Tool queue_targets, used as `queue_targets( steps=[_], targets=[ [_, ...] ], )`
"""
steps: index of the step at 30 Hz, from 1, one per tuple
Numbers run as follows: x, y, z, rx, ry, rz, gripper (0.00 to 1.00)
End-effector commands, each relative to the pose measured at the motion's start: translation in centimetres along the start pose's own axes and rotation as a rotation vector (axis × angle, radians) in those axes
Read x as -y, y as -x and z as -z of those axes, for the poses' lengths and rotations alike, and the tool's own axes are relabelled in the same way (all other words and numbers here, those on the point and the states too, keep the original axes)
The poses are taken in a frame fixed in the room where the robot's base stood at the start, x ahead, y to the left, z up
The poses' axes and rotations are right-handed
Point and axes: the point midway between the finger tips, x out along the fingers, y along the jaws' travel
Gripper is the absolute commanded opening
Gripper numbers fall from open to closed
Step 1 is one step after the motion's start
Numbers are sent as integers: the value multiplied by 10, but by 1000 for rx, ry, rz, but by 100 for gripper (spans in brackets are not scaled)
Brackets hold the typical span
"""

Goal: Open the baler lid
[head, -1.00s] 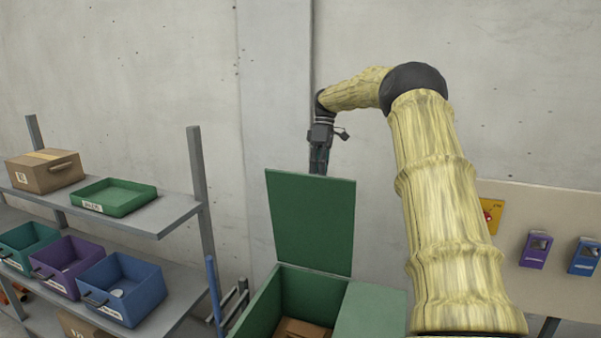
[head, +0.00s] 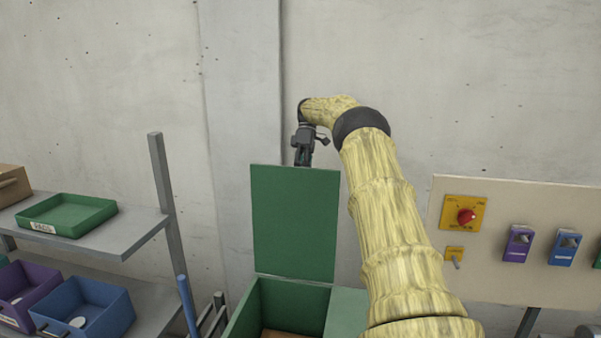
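The green baler lid (head: 294,225) stands upright at the back of the green baler (head: 349,308), whose opening shows below it. A brown box (head: 283,334) shows inside, mostly cut off by the bottom of the picture. My gripper (head: 303,160) is at the lid's top edge, pointing down, with its fingertips at or behind that edge. I cannot tell whether it touches the lid. Its fingers are small and partly hidden, so their opening is unclear.
A grey shelf (head: 138,234) with a green tray (head: 67,215) and coloured bins stands at the left. A blue post (head: 187,304) is beside the baler. A panel (head: 560,200) with a red knob (head: 466,216) is at the right. The wall is close behind the lid.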

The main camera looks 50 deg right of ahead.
Motion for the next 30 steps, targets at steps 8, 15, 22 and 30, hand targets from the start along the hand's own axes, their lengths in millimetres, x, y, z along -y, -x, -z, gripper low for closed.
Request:
queue_targets(
  steps=[8,15,22,30],
  targets=[
    [-1,-2,1,1,1,3,0],
    [0,0,0,-1,1,1,35],
    [1,2,-1,-2,-1,-1,35],
    [10,1,7,-1,2,-19,35]
  ],
)
